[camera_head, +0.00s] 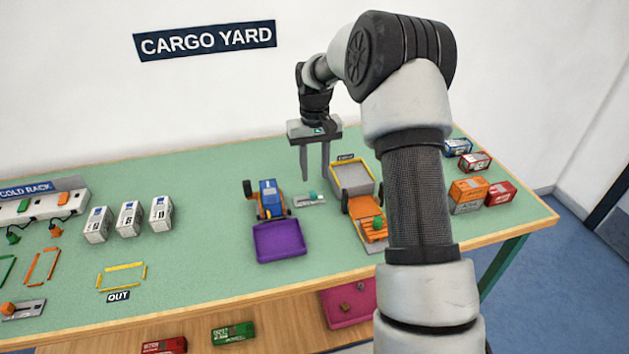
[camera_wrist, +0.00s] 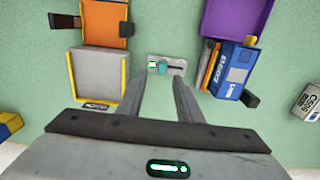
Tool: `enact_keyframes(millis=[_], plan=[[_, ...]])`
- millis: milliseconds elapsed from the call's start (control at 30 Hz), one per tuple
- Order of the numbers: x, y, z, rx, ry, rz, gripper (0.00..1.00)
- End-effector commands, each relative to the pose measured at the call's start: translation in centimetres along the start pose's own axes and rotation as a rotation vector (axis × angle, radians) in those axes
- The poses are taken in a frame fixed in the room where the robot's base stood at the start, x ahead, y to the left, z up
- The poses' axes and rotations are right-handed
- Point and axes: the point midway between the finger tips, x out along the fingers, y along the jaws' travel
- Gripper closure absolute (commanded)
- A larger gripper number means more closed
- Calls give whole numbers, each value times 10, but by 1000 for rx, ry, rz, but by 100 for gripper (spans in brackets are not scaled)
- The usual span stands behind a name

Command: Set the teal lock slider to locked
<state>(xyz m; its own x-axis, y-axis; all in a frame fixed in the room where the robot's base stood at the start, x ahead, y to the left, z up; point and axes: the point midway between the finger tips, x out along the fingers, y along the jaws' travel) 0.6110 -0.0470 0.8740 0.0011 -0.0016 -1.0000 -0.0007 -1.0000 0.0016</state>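The teal lock slider (camera_wrist: 162,67) sits on a small grey plate (camera_wrist: 176,72) on the green table top. In the wrist view its knob is left of the plate's middle, beside a small green patch, with a dark slot running right. In the head view the slider (camera_head: 312,196) is small, between the blue-and-orange vehicle and the orange truck. My gripper (camera_head: 314,177) points down above the plate, apart from it. Its two fingers are spread with nothing between them; in the wrist view the gripper (camera_wrist: 160,86) has its fingers either side of the slider.
The blue-and-orange vehicle (camera_head: 268,196) with a purple tray (camera_head: 279,242) stands left of the plate. The orange truck (camera_head: 364,219) with a grey bed (camera_head: 353,177) stands close on its right. White containers (camera_head: 129,218) stand farther left. The table behind the plate looks clear.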

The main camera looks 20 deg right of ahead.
Motion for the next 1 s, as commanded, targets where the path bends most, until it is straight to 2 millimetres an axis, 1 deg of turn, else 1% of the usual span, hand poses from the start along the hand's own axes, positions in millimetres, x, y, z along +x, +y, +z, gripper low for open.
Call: enact_keyframes(millis=[33, 100, 300, 400, 500, 600, 933, 1000], plan=[[-17, 0, -1, 0, 4, 1, 67], [-35, 0, -1, 1, 5, 0, 67], [-78, 0, -1, -1, 2, 1, 67], [-93, 0, 0, 0, 2, 0, 67], [-103, 0, 0, 0, 1, 0, 67], [-108, 0, 0, 0, 0, 0, 67], [-110, 0, 0, 0, 0, 0, 67], [-114, -1, 2, -2, 5, 3, 67]])
